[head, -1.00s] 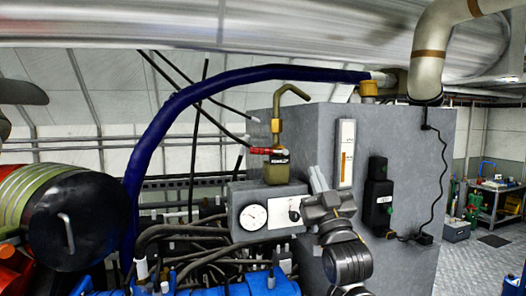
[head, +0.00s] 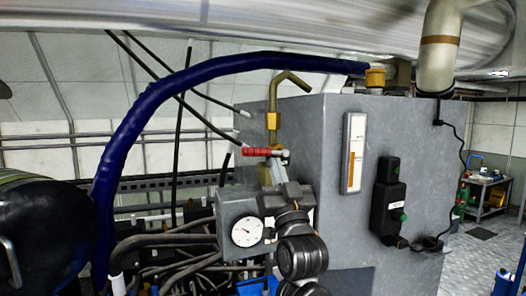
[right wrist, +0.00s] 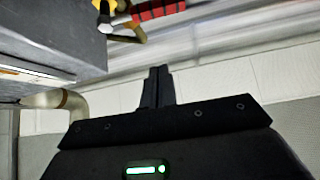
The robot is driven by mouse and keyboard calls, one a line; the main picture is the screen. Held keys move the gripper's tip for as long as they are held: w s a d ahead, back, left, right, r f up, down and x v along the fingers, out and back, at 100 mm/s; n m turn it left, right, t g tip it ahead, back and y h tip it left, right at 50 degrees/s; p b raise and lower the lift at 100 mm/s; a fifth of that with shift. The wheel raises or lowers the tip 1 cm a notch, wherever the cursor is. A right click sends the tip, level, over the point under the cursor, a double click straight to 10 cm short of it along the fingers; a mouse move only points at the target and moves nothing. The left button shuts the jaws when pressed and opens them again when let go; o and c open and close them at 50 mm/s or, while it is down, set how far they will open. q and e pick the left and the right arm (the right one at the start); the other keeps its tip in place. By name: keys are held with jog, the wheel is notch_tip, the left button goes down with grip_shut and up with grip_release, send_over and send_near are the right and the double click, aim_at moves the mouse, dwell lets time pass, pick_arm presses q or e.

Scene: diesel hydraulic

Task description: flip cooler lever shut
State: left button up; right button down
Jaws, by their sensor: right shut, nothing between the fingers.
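The cooler lever (head: 264,152) has a red ribbed handle that points left, roughly level, from a brass pipe (head: 272,120) beside the grey cabinet. The lever also shows at the top of the right wrist view (right wrist: 157,10), with a yellow and metal fitting at its left end. My right gripper (head: 272,172) is shut and empty. In the head view its fingertips point up just under the lever's right end and hide the valve body. In the right wrist view a gap shows between the fingertips (right wrist: 158,72) and the red handle; touching cannot be made out. My left gripper is not in view.
A large grey cabinet (head: 345,215) stands right of the lever, with a gauge strip (head: 353,150) and a black box (head: 388,195). A dial box (head: 247,231) sits below the lever. A thick blue hose (head: 150,95) arches on the left. Dark hoses crowd the lower left.

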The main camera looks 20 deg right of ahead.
aim_at(261, 151)
jog(key=p+x, duration=0.4)
jog(key=x, duration=0.6)
jog(key=shift+w+a+f+b, duration=0.1)
jog(key=shift+w+f+b, duration=0.15)
jog(key=shift+f+b, duration=0.4)
jog(key=shift+w+a+f+b, duration=0.1)
jog(key=shift+w+f+b, duration=0.15)
jog(key=shift+f+b, duration=0.35)
jog(key=shift+w+a+f+b, duration=0.1)
jog(key=shift+w+f+b, duration=0.15)
jog(key=shift+f+b, duration=0.4)
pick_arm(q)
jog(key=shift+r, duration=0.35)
pick_arm(e)
jog(key=shift+f, duration=0.1)
jog(key=shift+s, duration=0.15)
jog(key=shift+f+b, duration=0.65)
jog(key=shift+f, duration=0.25)
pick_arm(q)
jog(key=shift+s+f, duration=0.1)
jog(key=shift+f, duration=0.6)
pick_arm(e)
jog(key=shift+r, duration=0.1)
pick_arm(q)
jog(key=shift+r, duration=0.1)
pick_arm(e)
jog(key=shift+r, duration=0.1)
